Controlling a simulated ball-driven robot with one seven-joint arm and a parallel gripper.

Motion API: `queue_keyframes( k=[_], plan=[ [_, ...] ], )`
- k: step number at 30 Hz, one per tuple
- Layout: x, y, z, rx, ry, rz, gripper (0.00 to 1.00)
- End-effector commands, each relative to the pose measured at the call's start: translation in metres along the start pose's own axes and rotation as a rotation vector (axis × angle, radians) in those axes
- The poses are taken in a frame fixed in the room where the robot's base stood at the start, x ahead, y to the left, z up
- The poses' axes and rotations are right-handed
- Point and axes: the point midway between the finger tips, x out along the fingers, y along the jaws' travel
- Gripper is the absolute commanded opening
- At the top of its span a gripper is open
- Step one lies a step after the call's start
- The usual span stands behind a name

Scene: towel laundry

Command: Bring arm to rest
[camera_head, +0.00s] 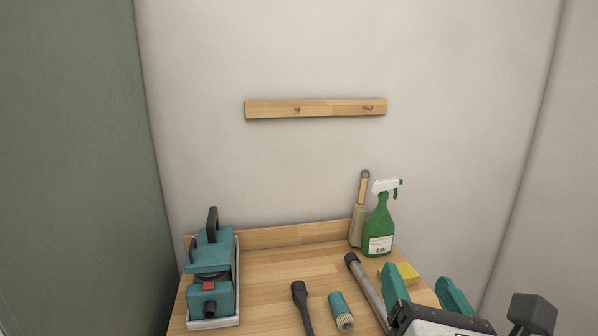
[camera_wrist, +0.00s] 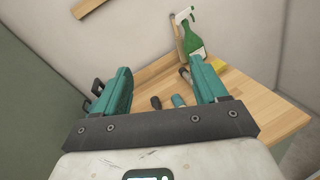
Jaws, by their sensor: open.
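My gripper (camera_head: 424,291) shows at the lower right of the head view, with its two teal fingers apart. In the wrist view my gripper (camera_wrist: 165,92) is open, with nothing between the fingertips but the view of the table beyond. It is in front of and above the right part of the wooden table (camera_head: 285,262). No towel is in view.
On the table are a teal machine (camera_head: 210,270), a black nozzle (camera_head: 301,305), a teal brush (camera_head: 341,310), a grey tube (camera_head: 368,287), a yellow sponge (camera_head: 408,273), a green spray bottle (camera_head: 379,230) and a wooden-handled brush (camera_head: 358,222). A peg rail (camera_head: 330,108) hangs bare above.

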Motion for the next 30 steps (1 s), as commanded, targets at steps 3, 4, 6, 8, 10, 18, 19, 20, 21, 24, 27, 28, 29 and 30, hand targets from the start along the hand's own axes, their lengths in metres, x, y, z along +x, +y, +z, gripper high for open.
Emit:
queue_keyframes(
  k=[3, 4, 6, 8, 10, 18, 19, 20, 21, 24, 27, 28, 29, 30],
  plan=[
    [0.002, -0.009, -0.011, 0.059, 0.033, -0.017, 0.72],
    [0.002, -0.01, -0.014, 0.076, 0.042, -0.021, 0.72],
    [0.002, -0.015, -0.021, 0.118, 0.063, -0.033, 0.72],
    [0.003, -0.021, -0.029, 0.165, 0.086, -0.048, 0.72],
    [0.003, -0.029, -0.04, 0.226, 0.115, -0.069, 0.72],
    [-0.003, -0.073, -0.097, 0.568, 0.252, -0.222, 0.72],
    [-0.005, -0.08, -0.106, 0.625, 0.271, -0.253, 0.72],
    [-0.007, -0.088, -0.116, 0.686, 0.29, -0.288, 0.72],
    [-0.012, -0.099, -0.13, 0.772, 0.313, -0.342, 0.72],
    [-0.027, -0.127, -0.166, 0.998, 0.358, -0.495, 0.72],
    [-0.047, -0.153, -0.201, 1.219, 0.374, -0.668, 0.72],
    [-0.054, -0.161, -0.21, 1.283, 0.372, -0.725, 0.72],
    [-0.062, -0.168, -0.22, 1.348, 0.369, -0.782, 0.72],
    [-0.072, -0.177, -0.233, 1.431, 0.357, -0.861, 0.72]
  ],
)
